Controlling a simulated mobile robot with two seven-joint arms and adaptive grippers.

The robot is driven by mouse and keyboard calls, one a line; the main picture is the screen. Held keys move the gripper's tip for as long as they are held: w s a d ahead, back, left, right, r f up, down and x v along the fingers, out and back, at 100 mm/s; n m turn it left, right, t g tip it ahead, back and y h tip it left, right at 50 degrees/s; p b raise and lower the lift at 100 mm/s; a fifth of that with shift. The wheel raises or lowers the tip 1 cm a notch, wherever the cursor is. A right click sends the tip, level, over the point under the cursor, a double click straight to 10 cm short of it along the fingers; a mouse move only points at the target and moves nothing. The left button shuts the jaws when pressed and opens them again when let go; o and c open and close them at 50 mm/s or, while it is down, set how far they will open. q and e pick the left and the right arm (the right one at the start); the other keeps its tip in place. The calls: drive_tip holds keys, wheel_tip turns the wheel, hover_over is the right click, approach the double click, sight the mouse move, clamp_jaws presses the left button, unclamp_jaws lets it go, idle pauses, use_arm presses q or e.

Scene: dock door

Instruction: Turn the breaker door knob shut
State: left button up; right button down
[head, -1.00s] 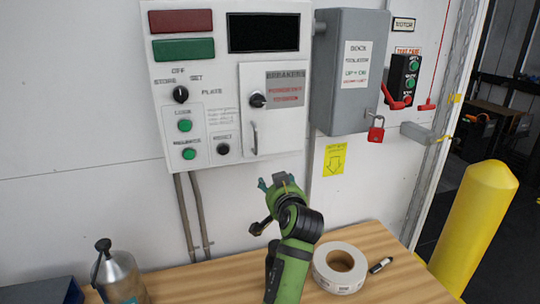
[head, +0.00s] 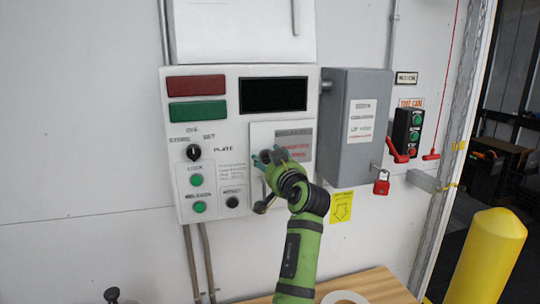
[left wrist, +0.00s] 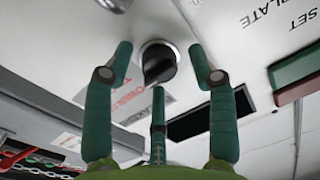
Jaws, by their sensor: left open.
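The small white breaker door (head: 259,132) with its grey and red label is in the control panel (head: 216,72). It looks closed, flush with the panel. My left gripper (head: 268,157) is in front of the door and hides the knob in the head view. In the left wrist view the black round knob (left wrist: 159,64) with its metal ring lies ahead, between the spread green fingers of my left gripper (left wrist: 161,56). The fingers are open and do not appear closed on the knob. My right gripper is not in view.
A grey box (head: 345,147) with a red padlock (head: 381,184) is right of the panel. A selector dial (head: 193,152) and green buttons are on the left. A wooden table (head: 380,287) and a yellow post (head: 487,255) stand below. The wall at left is clear.

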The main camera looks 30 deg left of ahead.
use_arm(q)
drive_tip(key=shift+c, duration=0.4)
drive_tip(key=c, duration=1.1)
drive_tip(key=shift+o, duration=0.2)
drive_tip(key=n+h+b, duration=0.1)
drive_tip(key=n+b, duration=1.1)
drive_tip(key=n, duration=0.2)
drive_tip(key=shift+r+b, duration=0.1)
drive_tip(key=shift+b, duration=0.2)
drive_tip(key=shift+o, duration=0.3)
drive_tip(key=shift+s+n+t, duration=0.1)
drive_tip(key=shift+n+t, duration=0.2)
drive_tip(key=shift+n, duration=1.3)
